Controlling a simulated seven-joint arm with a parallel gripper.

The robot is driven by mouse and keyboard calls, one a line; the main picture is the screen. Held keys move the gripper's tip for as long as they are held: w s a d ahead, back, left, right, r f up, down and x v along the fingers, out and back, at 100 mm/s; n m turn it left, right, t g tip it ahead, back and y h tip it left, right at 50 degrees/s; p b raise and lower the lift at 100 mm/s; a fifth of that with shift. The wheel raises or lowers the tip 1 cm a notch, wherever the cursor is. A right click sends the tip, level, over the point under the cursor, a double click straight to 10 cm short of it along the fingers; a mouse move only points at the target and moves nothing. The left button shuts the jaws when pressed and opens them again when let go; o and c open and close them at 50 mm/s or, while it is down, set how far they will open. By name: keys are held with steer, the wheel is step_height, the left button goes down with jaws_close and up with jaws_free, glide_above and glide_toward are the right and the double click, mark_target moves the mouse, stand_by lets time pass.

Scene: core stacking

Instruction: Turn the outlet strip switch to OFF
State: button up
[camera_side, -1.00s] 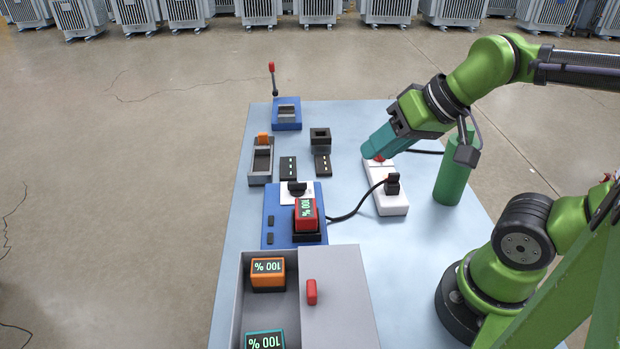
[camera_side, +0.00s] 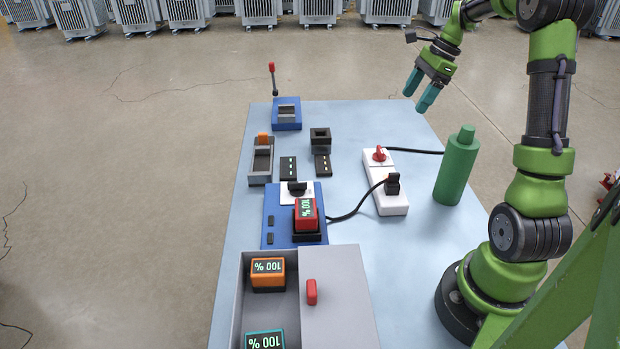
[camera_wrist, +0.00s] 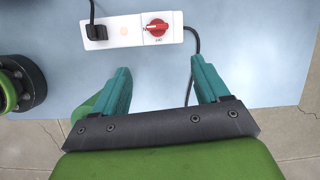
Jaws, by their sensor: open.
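The white outlet strip (camera_side: 391,199) lies on the table, right of centre in the side view. Its red rotary switch (camera_side: 379,154) sits at the far end, and a black plug (camera_side: 392,184) is in the near end. My gripper (camera_side: 420,96) is open and empty, raised beyond and right of the strip. In the wrist view its teal fingers (camera_wrist: 160,85) are apart, with the strip ahead of them.
A green bottle (camera_side: 457,165) stands right of the strip. A blue charger base (camera_side: 280,225) with a red battery block (camera_side: 306,214) is to the left. A grey bin (camera_side: 244,290) holds an orange and a teal block. A black cable runs from the strip's far end.

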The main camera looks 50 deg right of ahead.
steer(key=r+m, duration=0.1)
glide_toward(379, 149)
steer(key=x, duration=0.8)
steer(key=shift+w+f, duration=0.1)
steer(key=shift+f, duration=0.25)
steer(key=c, duration=1.1)
steer(key=shift+o, duration=0.2)
steer(key=shift+y, duration=0.3)
